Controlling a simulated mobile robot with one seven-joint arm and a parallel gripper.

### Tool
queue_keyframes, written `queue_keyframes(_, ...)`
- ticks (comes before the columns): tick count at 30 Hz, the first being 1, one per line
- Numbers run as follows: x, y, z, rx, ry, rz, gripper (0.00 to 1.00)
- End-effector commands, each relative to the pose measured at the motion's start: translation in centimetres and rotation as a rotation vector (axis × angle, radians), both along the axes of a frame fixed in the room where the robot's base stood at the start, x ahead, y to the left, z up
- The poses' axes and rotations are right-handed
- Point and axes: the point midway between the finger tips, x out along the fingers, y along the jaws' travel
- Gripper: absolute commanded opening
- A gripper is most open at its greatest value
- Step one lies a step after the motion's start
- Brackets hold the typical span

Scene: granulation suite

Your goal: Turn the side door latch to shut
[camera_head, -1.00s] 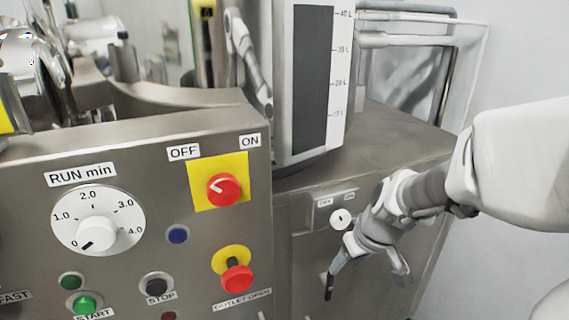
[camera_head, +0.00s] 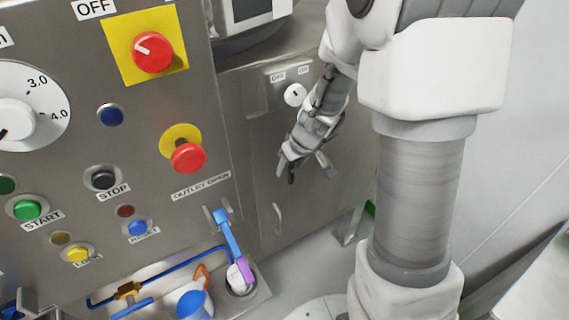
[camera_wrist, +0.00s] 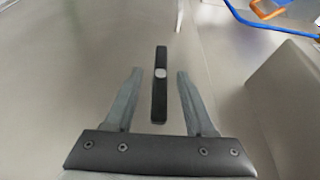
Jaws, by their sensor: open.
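The side door latch is a short black bar with a light round pivot; in the wrist view the latch (camera_wrist: 160,100) runs up and down the picture on the bare grey door (camera_wrist: 75,80). In the head view only a small dark part of the latch (camera_head: 291,176) shows by my fingertips, on the side door (camera_head: 325,205). My gripper (camera_head: 305,167) is open in front of the door. In the wrist view my gripper (camera_wrist: 160,75) has one finger on each side of the latch, with a gap on both sides. I cannot tell how deep the fingertips reach.
A key switch (camera_head: 295,94) sits above the latch. A metal door handle (camera_head: 278,218) is below it. The control panel (camera_head: 75,140) with its red knob (camera_head: 152,52) stands at the left.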

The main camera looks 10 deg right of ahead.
Motion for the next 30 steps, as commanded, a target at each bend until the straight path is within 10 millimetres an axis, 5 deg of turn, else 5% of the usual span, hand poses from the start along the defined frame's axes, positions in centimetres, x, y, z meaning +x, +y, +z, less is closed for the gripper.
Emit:
queue_keyframes(6,0.9,0.3,-2.5,0.000,0.000,-0.001,0.55)
queue_keyframes(17,1.2,0.4,-2.8,0.000,-0.001,0.000,0.55)
queue_keyframes(27,1.2,0.4,-2.8,0.000,-0.001,0.000,0.00)
queue_keyframes(30,1.2,0.4,-2.8,0.000,-0.001,0.000,0.00)
